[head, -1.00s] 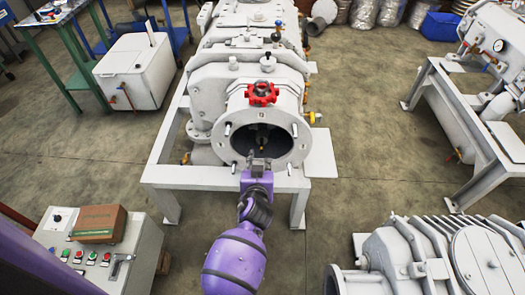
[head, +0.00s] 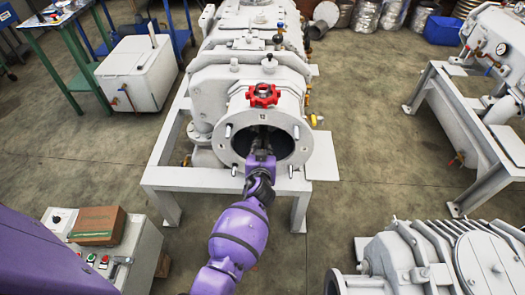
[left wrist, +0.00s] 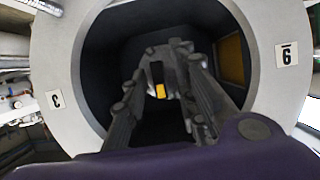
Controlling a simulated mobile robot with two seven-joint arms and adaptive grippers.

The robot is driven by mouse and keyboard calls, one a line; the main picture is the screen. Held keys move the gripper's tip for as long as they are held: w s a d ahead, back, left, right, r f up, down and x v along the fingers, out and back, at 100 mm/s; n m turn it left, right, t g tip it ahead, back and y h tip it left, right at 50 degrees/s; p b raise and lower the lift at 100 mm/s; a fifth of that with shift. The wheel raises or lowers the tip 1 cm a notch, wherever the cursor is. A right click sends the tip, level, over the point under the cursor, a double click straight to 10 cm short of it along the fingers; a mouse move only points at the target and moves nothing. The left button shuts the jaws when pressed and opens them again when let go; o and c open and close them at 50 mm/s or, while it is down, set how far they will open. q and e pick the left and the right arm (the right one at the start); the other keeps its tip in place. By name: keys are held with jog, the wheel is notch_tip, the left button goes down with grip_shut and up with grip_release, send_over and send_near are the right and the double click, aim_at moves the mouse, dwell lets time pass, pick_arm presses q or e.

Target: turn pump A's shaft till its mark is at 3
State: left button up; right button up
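Pump A (head: 240,95) is the grey machine in the middle of the head view, with a round open flange facing me. A label 12 (head: 262,114) sits at the flange's top. My left gripper (head: 262,142) reaches into the dark bore. In the left wrist view its two dark fingers (left wrist: 166,75) stand apart, so it looks open. A yellow mark (left wrist: 160,90) shows between them on the shaft end; the shaft is mostly hidden, and I cannot tell whether the fingers touch it. Label 3 (left wrist: 54,99) is on the left of the flange, a barred numeral (left wrist: 287,54) on the right. My right gripper is not in view.
A control box (head: 125,245) with a cardboard box (head: 97,225) stands at lower left. Another grey machine (head: 440,255) is at lower right. The bore wall closely surrounds the left gripper.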

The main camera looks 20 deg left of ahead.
pick_arm(q)
grip_shut()
